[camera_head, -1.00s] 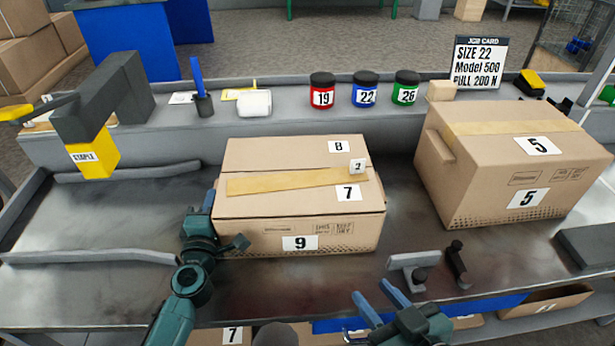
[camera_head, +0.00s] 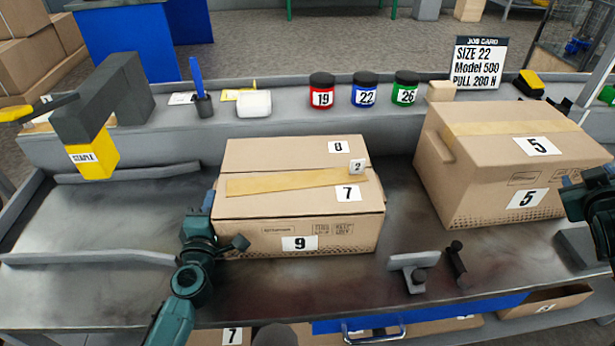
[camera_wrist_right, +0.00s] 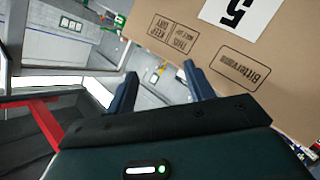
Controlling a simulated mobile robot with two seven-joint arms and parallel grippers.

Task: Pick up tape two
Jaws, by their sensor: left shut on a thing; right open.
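Tape two (camera_head: 295,183) is a tan strip lying slantwise across the top of the middle cardboard box (camera_head: 265,212). A small white tag marked 2 (camera_head: 357,166) stands at its right end. The box also carries labels 7, 8 and 9. My left gripper (camera_head: 209,200) is at the box's left edge, shut on the box there; its fingertips are partly hidden. My right gripper (camera_head: 571,190) is at the right edge of the head view, beside the box marked 5 (camera_head: 485,180). In the right wrist view the right gripper (camera_wrist_right: 160,88) is open and empty, with that box close beyond its fingers.
Red, blue and green jars (camera_head: 364,92) and a job card (camera_head: 478,62) stand on the back shelf. A grey bracket (camera_head: 408,262) and a dark handle (camera_head: 456,262) lie near the front edge. Bare bench shows at the left.

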